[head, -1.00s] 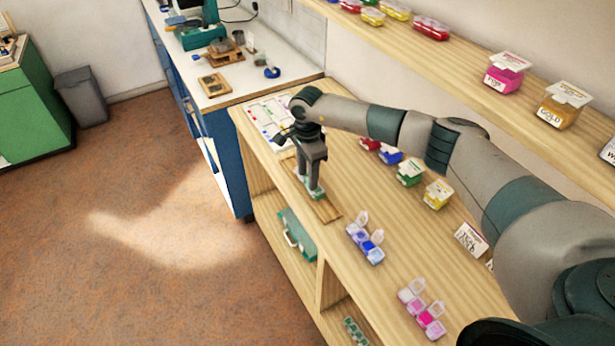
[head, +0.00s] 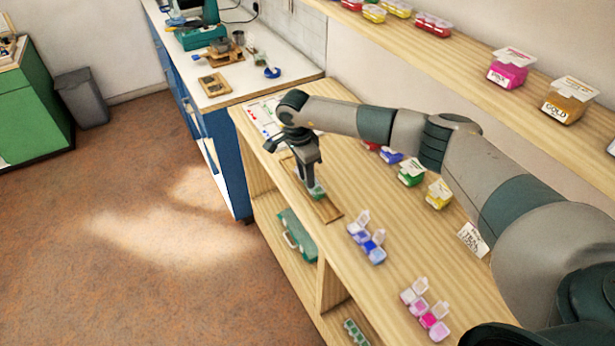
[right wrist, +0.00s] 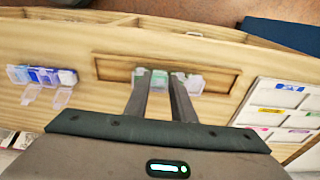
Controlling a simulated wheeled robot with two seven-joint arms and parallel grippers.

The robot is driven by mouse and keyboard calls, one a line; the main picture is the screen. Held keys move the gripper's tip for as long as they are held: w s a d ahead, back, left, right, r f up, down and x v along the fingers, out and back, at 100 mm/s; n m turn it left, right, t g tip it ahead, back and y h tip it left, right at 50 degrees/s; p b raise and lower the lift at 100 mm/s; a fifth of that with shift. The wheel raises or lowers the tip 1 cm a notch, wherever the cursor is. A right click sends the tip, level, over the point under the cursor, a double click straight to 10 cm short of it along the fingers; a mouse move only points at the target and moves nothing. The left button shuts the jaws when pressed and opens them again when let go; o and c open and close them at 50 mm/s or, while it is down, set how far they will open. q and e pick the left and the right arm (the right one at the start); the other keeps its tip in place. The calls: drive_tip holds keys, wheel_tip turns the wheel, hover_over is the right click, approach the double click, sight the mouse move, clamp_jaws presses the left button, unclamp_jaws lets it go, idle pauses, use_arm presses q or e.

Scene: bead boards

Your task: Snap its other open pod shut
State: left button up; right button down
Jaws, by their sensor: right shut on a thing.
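A pod strip with green in it (head: 317,193) lies in a shallow wooden tray (head: 330,212) on the wooden bench. In the right wrist view the strip (right wrist: 160,79) sits at the tray's middle. A clear pod or lid (right wrist: 194,84) shows at its right end, and a pale one at its left end; I cannot tell which lids are open. My right gripper (head: 313,186) points down at the strip, and its fingers (right wrist: 163,78) are shut on the strip's middle, covering part of it. My left gripper is out of view.
A blue strip (head: 372,250) and a pink strip (head: 434,322), both with raised lids, stand nearer on the bench. Coloured tubs, including a yellow one (head: 438,194), stand along the back. A sectioned white sheet or tray (right wrist: 284,102) lies beyond the wooden tray.

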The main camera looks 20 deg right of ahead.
drive_tip(key=c, duration=1.5)
unclamp_jaws()
drive_tip(key=shift+o, duration=0.2)
drive_tip(key=shift+a+r+b, duration=0.1)
drive_tip(key=shift+r+b, duration=0.3)
drive_tip(key=shift+r, duration=0.35)
wheel_tip(320, 180, up, 16)
drive_tip(key=a+b, duration=0.2)
drive_tip(key=b, duration=0.4)
drive_tip(key=shift+s, duration=0.15)
drive_tip(key=shift+f, duration=0.1)
drive_tip(key=shift+c, duration=0.6)
